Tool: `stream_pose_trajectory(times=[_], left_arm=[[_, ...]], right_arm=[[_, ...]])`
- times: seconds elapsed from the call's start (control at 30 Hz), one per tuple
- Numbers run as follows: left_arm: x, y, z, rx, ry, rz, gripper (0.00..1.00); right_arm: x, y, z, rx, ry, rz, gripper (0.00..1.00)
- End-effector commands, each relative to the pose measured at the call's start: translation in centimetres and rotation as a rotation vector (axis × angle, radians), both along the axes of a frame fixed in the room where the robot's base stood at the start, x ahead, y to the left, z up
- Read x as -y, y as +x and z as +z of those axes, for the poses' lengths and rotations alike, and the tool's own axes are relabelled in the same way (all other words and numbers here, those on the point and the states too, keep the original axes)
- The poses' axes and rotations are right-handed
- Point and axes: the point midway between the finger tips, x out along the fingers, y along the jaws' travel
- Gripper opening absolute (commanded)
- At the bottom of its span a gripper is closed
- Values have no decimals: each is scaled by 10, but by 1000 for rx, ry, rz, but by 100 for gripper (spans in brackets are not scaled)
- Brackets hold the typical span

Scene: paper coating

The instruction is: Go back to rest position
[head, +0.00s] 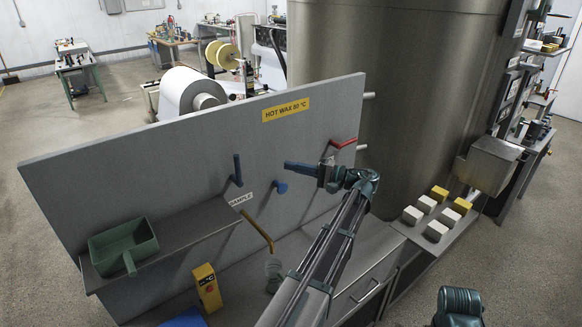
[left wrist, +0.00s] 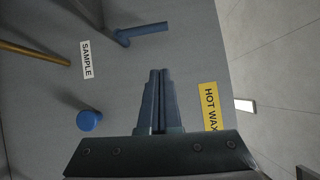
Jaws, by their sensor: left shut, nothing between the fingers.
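My left gripper (head: 287,165) is in front of the grey panel (head: 140,165), with its blue fingers pointing left. In the left wrist view its fingers (left wrist: 158,73) are shut together with nothing between them. A blue lever (head: 238,170) and a round blue knob (head: 280,187) are on the panel near the fingertips, apart from them in the left wrist view. A red-handled valve (head: 343,143) is at the panel's right end. A brass spout (head: 258,230) sticks out beside the SAMPLE label (head: 240,198).
A green scoop-like container (head: 125,250) sits on the panel's shelf (head: 185,240). A yellow device (head: 207,288) stands below it. White and yellow blocks (head: 435,231) lie on a right-hand bench. A large metal tank (head: 400,90) stands behind the panel.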

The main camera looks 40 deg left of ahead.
Motion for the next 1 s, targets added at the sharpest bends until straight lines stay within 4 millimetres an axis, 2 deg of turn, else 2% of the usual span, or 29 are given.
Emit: stream_pose_trajectory(times=[0.33, 0.47, 0.57, 0.67, 0.8, 0.87, 0.9, 1.0], left_arm=[[1, -1, -1, 1, -3, -2, 0], [19, -8, -25, 15, -83, -37, 0], [54, -21, -67, 38, -238, -99, 0], [103, -37, -119, 59, -439, -172, 0], [178, -64, -183, 70, -719, -263, 0], [211, -78, -207, 69, -838, -296, 0], [234, -89, -222, 66, -917, -315, 0], [288, -117, -252, 54, -1103, -357, 0]], right_arm=[[0, 0, 0, 0, 0, 0, 50], [0, 0, -6, 0, 0, 0, 50], [0, 0, -15, 0, 0, 1, 50], [0, 0, -24, 0, 0, 1, 50], [0, 0, -36, 0, 0, 2, 50], [0, 0, -41, 0, -1, 2, 50], [0, 0, -44, 0, -1, 3, 50], [0, 0, -51, 0, -1, 3, 50]])
